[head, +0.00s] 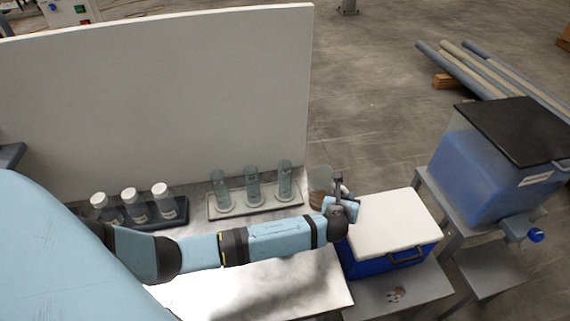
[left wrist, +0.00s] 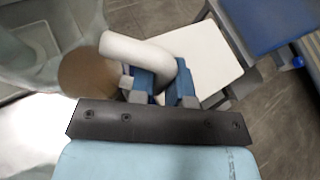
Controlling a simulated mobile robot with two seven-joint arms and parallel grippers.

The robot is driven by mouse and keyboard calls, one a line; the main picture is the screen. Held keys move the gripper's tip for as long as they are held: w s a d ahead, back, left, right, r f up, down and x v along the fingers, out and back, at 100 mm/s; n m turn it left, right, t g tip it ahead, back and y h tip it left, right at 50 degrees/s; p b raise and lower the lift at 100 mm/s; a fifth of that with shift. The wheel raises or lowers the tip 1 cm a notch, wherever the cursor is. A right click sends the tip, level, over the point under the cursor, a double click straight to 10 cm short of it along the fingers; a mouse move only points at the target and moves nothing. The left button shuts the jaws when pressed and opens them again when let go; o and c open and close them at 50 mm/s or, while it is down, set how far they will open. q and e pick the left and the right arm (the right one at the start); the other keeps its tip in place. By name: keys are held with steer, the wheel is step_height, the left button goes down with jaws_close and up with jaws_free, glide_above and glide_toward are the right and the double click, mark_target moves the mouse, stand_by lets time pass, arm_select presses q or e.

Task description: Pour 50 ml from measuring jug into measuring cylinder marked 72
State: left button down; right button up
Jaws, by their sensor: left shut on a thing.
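The clear measuring jug (head: 320,179) holds brown liquid in its lower part and is to the right of the cylinders. My left gripper (head: 341,205) is shut on the jug's handle. In the left wrist view, the blue fingers (left wrist: 164,84) close on the pale curved handle (left wrist: 135,50), with the brown liquid (left wrist: 88,76) beside them. The jug looks about upright in the head view; its exact tilt is unclear. Three clear measuring cylinders (head: 253,187) stand upright on a pale tray (head: 232,213). Their markings are not readable, so I cannot tell which is 72. My right gripper is out of view.
Three white-capped bottles (head: 132,204) stand in a dark rack at the left. A tall pale panel (head: 160,95) rises behind the table (head: 275,290). A blue cooler with a white lid (head: 390,222) is right of my gripper. A blue tank (head: 480,160) stands farther right.

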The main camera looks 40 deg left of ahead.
mark_target(341, 190)
arm_select(q)
steer(key=r, duration=0.1)
steer(key=a+r+n, duration=0.1)
steer(key=r+h, duration=0.1)
steer(key=shift+a+n, duration=0.3)
steer(key=a+r+n+t+h+b, duration=0.1)
steer(key=a+r+n+h+b, duration=0.4)
steer(key=a+r, duration=0.3)
steer(key=shift+s+a+r+n+h, duration=0.25)
steer(key=shift+r+n, duration=0.65)
steer(key=shift+r, duration=0.75)
steer(key=shift+a+r, duration=0.15)
steer(key=shift+a, duration=0.05)
steer(key=shift+s+a+r+n+h, duration=0.1)
steer(key=shift+a+r+n+h, duration=0.2)
steer(key=shift+a, duration=0.25)
steer(key=shift+a+r+n+h, duration=0.15)
steer(key=shift+a+r+n, duration=0.1)
steer(key=shift+a+n, duration=0.25)
steer(key=shift+a+r+n+t, duration=0.3)
steer(key=shift+a+t, duration=0.1)
steer(key=shift+a, duration=0.15)
stand_by(0.9)
